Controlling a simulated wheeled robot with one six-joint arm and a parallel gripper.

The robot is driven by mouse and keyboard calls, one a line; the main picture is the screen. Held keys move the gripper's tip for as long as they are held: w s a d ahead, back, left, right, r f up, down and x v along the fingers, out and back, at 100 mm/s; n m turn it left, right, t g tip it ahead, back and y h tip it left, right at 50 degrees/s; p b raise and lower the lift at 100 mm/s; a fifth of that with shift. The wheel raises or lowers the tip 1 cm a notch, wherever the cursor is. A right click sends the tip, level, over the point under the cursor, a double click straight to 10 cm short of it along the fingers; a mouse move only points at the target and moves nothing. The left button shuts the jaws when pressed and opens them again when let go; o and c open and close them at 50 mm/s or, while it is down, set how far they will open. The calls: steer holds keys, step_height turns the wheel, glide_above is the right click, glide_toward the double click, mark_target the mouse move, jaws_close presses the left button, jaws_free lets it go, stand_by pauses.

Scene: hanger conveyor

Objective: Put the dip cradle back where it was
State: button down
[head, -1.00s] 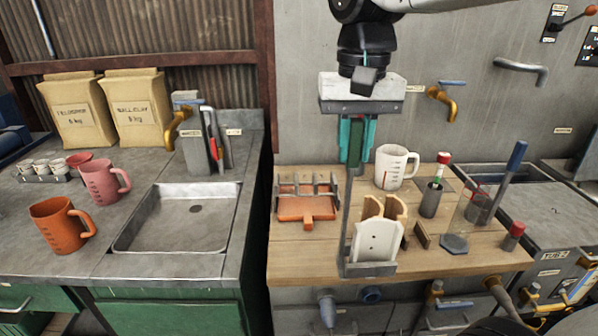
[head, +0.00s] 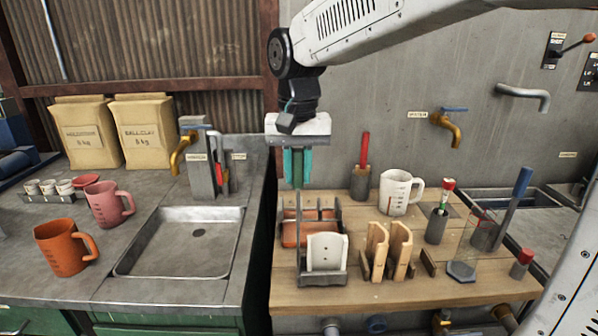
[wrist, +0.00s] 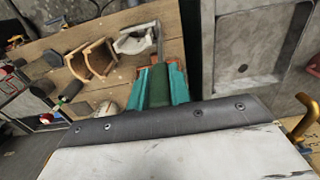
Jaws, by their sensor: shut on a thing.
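My gripper (head: 297,166) has teal fingers and is shut on the green handle of the dip cradle (head: 322,279). The handle also shows between the fingers in the wrist view (wrist: 158,86). The cradle's grey strap hangs down to a low grey tray that carries a white tile-like piece (head: 327,251). That piece also shows in the wrist view (wrist: 136,38). The cradle is at the left end of the wooden table (head: 400,297), in front of a terracotta tray (head: 291,236) that it partly hides. I cannot tell whether it touches the tabletop.
Two upright tan pieces (head: 377,252) stand just right of the cradle. A white mug (head: 398,192), a red-handled tool in a pot (head: 362,181) and a glass beaker (head: 474,240) stand behind and right. A sink (head: 180,243) lies left, beyond a gap.

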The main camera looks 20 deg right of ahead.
steer(key=shift+f, duration=0.3)
steer(key=shift+f, duration=0.15)
steer(key=c, duration=1.3)
jaws_free()
step_height(320, 180, up, 12)
steer(key=shift+r, duration=0.15)
steer(key=s+d+f+n, duration=0.1)
steer(key=s+d+f, duration=0.1)
steer(key=s+f, duration=0.3)
steer(key=s+d+f+n+t, duration=0.1)
steer(key=s+d+f, duration=0.2)
steer(key=s+f, duration=0.3)
steer(key=s+d+f+n, duration=0.1)
steer(key=s+d+f, duration=0.2)
steer(key=s, duration=0.9)
steer(key=shift+s+d+f+n, duration=0.1)
steer(key=shift+s+f+n, duration=0.05)
steer(key=shift+f, duration=0.5)
steer(key=shift+s+d+f+n, duration=0.1)
steer(key=shift+s+f+n, duration=0.05)
steer(key=shift+f, duration=0.5)
